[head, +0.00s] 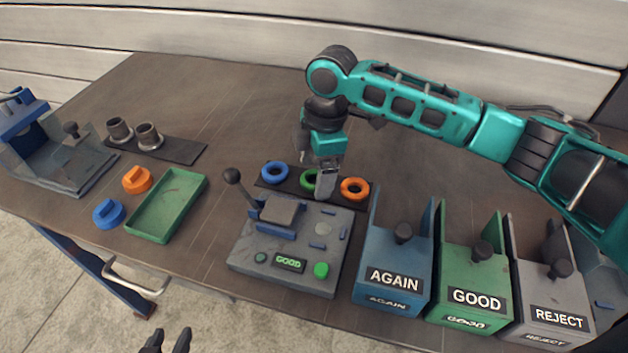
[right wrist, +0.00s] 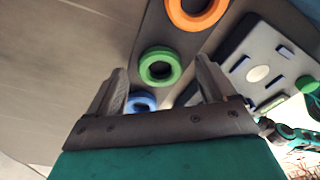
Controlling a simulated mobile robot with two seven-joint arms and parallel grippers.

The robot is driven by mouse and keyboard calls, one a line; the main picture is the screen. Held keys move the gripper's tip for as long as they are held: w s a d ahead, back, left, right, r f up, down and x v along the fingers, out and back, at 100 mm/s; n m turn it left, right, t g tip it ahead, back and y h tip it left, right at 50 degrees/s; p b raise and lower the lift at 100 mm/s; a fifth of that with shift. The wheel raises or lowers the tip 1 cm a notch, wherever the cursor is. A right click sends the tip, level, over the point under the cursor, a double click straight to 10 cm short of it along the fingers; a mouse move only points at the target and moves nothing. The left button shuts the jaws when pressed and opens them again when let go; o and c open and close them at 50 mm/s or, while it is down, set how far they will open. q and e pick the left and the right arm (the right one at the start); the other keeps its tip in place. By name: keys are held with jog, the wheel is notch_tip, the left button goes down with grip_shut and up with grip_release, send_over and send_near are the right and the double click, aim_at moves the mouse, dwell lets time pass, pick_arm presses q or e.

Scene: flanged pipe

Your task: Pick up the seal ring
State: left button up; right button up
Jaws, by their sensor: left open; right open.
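Three seal rings lie in a row on a dark mat: a blue ring (head: 265,172), a green ring (head: 304,180) and an orange ring (head: 365,191). My right gripper (head: 326,182) is open above the mat, and its fingers hide part of the green ring. In the right wrist view the green ring (right wrist: 145,68) lies ahead between the open fingers, clear of them. My left gripper (head: 168,343) is open and empty at the bottom edge, in front of the table.
A grey test fixture (head: 290,265) with a lever and "GOOD" display stands before the rings. Bins AGAIN (head: 392,280), GOOD (head: 475,295) and REJECT (head: 558,317) stand right. A green tray (head: 165,205), orange and blue caps, flanged pipes and a blue-grey fixture are left.

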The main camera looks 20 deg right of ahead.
aim_at(315, 178)
jog(key=shift+f, duration=0.25)
jog(key=shift+c, duration=0.6)
jog(key=c, duration=1)
jog(key=shift+r, duration=0.15)
notch_tip(315, 178, up, 23)
jog(key=p, duration=0.6)
jog(key=shift+f, duration=0.2)
